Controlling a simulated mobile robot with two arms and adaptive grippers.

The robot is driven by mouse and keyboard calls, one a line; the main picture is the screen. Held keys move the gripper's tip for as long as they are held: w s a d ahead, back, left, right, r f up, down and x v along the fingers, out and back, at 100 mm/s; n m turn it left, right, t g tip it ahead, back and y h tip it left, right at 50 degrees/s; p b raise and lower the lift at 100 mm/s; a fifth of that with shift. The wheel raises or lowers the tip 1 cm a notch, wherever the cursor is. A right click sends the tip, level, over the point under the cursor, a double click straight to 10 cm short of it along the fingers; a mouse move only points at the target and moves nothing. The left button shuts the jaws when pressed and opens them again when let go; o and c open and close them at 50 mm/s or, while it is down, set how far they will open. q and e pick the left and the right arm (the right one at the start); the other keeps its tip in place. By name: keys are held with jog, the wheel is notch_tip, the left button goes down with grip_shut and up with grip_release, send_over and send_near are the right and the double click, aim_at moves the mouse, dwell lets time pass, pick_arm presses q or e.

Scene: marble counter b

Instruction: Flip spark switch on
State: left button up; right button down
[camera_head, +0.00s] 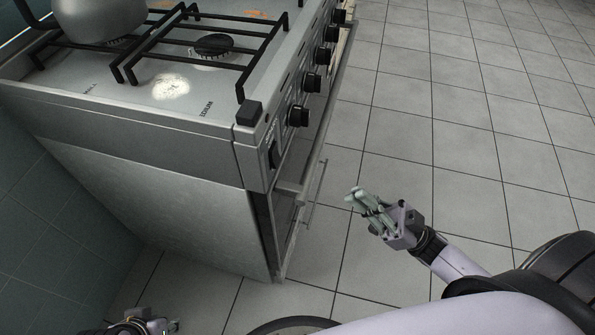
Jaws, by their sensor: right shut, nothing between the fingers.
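A stove (150,135) stands at the left, seen from its side and above. On the near end of its front panel is a small dark switch (272,155), which looks like the spark switch. I cannot tell its position at this size. My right gripper (355,196) is shut and empty, over the floor to the right of the stove front, apart from the panel and lower than the switch in the picture. Only a small part of my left gripper (145,326) shows at the bottom left edge, and its fingers cannot be made out.
Several black knobs (298,116) run along the front panel beyond the switch. A handle bar (315,195) sticks out from the stove front below. A metal pot (98,18) stands on the black grates. The tiled floor (450,130) to the right is clear.

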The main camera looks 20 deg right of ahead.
send_near(276, 148)
notch_tip(276, 148, up, 3)
jog(key=shift+w+a, duration=0.75)
jog(key=shift+a, duration=0.25)
jog(key=shift+w+a, duration=0.3)
jog(key=shift+a, duration=0.15)
jog(key=shift+f, duration=0.1)
